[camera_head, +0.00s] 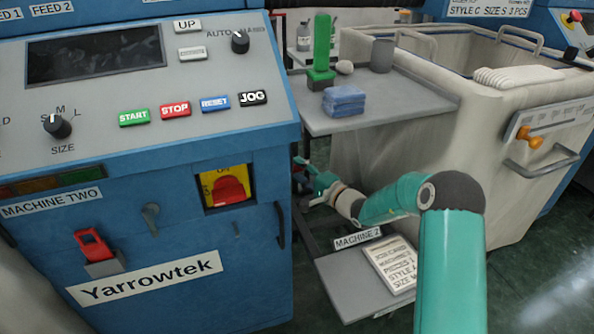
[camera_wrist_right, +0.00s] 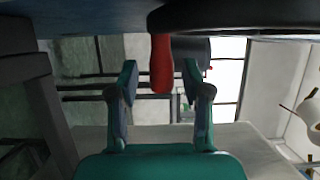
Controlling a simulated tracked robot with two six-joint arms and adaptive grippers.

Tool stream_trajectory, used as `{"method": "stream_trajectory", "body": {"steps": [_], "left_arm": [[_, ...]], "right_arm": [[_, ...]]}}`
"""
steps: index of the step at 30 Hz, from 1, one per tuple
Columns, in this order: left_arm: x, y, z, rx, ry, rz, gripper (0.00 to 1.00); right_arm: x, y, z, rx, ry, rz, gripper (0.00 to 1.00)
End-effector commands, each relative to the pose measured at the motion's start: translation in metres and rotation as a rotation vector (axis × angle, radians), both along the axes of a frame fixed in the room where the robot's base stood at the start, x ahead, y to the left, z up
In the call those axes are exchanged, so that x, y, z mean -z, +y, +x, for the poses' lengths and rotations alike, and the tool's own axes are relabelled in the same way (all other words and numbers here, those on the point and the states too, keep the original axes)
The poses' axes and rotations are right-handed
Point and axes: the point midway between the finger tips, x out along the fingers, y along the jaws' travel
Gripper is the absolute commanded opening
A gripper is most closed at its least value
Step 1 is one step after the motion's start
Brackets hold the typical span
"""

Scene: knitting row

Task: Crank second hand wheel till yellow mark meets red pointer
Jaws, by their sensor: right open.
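In the right wrist view a red handle (camera_wrist_right: 162,66) hangs down from under a dark rounded part (camera_wrist_right: 240,16), which looks like the edge of a hand wheel. My right gripper (camera_wrist_right: 160,84) is open, with one finger on each side of the red handle and a visible gap to both. In the head view my right gripper (camera_head: 310,180) is beside the right side of the blue machine (camera_head: 200,262), partly hidden by its edge. The hand wheel is hidden there. I cannot see the yellow mark or the red pointer. My left gripper is not in view.
A grey side shelf (camera_head: 390,100) with a folded blue cloth (camera_head: 344,101) and a green-handled tool (camera_head: 322,48) is just above my right forearm. A cream bin (camera_head: 480,150) stands to its right. A lower shelf (camera_head: 350,285) holds a printed card (camera_head: 390,262).

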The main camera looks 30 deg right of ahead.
Motion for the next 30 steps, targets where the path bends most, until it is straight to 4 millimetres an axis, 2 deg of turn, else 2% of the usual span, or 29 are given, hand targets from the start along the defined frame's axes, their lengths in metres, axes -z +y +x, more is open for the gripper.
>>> {"method": "stream_trajectory", "body": {"steps": [6, 14, 23, 30], "left_arm": [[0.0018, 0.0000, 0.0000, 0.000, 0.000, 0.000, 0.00], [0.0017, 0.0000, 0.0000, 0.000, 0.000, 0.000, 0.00], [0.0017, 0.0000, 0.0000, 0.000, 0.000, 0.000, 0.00], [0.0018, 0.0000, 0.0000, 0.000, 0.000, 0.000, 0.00]], "right_arm": [[-0.0003, 0.0023, 0.0137, 0.001, -0.001, 0.000, 0.49], [-0.0003, 0.0020, 0.0142, 0.001, 0.000, 0.000, 0.49], [0.0000, 0.0019, 0.0138, 0.001, 0.001, 0.000, 0.00], [0.0009, 0.0018, 0.0137, 0.001, 0.002, 0.001, 0.00]]}}
